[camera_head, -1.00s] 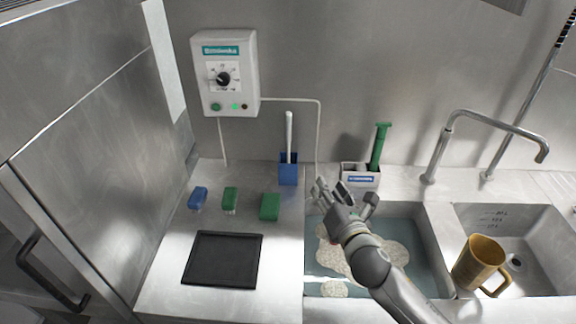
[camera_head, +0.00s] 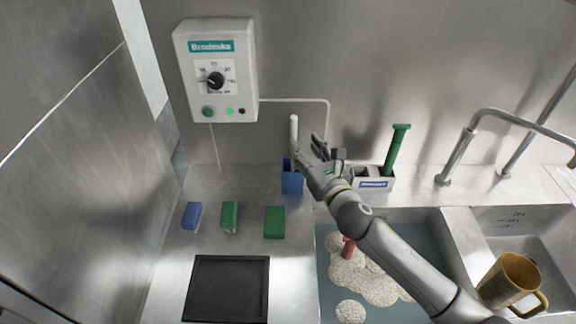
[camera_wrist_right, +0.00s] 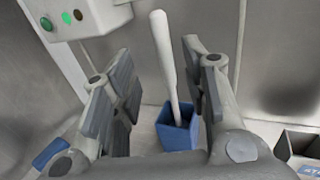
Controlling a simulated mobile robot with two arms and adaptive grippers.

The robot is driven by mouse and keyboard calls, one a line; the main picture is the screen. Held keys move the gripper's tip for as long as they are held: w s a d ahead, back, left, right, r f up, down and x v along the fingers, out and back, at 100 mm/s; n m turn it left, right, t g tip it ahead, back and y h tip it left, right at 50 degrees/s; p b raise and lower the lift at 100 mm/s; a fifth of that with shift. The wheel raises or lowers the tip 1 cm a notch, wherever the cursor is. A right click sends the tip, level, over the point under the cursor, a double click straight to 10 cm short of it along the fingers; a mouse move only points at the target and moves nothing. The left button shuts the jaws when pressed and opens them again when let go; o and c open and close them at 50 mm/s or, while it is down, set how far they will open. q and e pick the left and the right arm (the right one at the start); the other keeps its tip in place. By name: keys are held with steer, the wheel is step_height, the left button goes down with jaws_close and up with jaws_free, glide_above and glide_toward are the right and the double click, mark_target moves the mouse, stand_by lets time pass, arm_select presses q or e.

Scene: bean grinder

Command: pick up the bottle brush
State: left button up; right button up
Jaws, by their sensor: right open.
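A long white handle (camera_head: 294,132), which looks like the bottle brush's, stands nearly upright in a blue square holder (camera_head: 291,184) against the back wall. Its lower end is hidden inside the holder. My right gripper (camera_head: 312,152) is open and empty, just right of the handle, with a finger overlapping its lower part in the head view. In the right wrist view the white handle (camera_wrist_right: 166,62) shows between the spread fingers, closer to the right one, above the blue holder (camera_wrist_right: 176,132). I cannot tell whether it lies beyond the fingertips. My left gripper is not in view.
A grey caddy (camera_head: 372,180) with a green-handled tool (camera_head: 396,150) stands right of the gripper. Green and blue blocks and a black mat (camera_head: 229,288) lie on the left counter. A foamy sink holds a red object (camera_head: 348,247). A yellow mug (camera_head: 508,278) is at the right.

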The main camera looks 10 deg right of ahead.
mark_target(295, 128)
steer(key=shift+w+a+r+p, duration=0.1)
steer(key=shift+w+r+p, duration=0.1)
steer(key=shift+w, duration=0.35)
steer(key=shift+w+a+r+p, duration=0.1)
steer(key=shift+w+r, duration=0.1)
steer(key=shift+w, duration=0.35)
steer(key=shift+w+a, duration=0.15)
steer(key=shift+w, duration=0.2)
steer(key=shift+w+f, duration=0.15)
steer(key=shift+w, duration=0.4)
steer(key=shift+w+a+r+p, duration=0.1)
steer(key=shift+w+r+p, duration=0.15)
steer(key=shift+w+p, duration=0.65)
steer(key=shift+w+a+f, duration=0.1)
steer(key=shift+w+a, duration=0.05)
steer(key=shift+w, duration=0.9)
steer(key=shift+w+a+f, duration=0.1)
steer(key=shift+w, duration=0.45)
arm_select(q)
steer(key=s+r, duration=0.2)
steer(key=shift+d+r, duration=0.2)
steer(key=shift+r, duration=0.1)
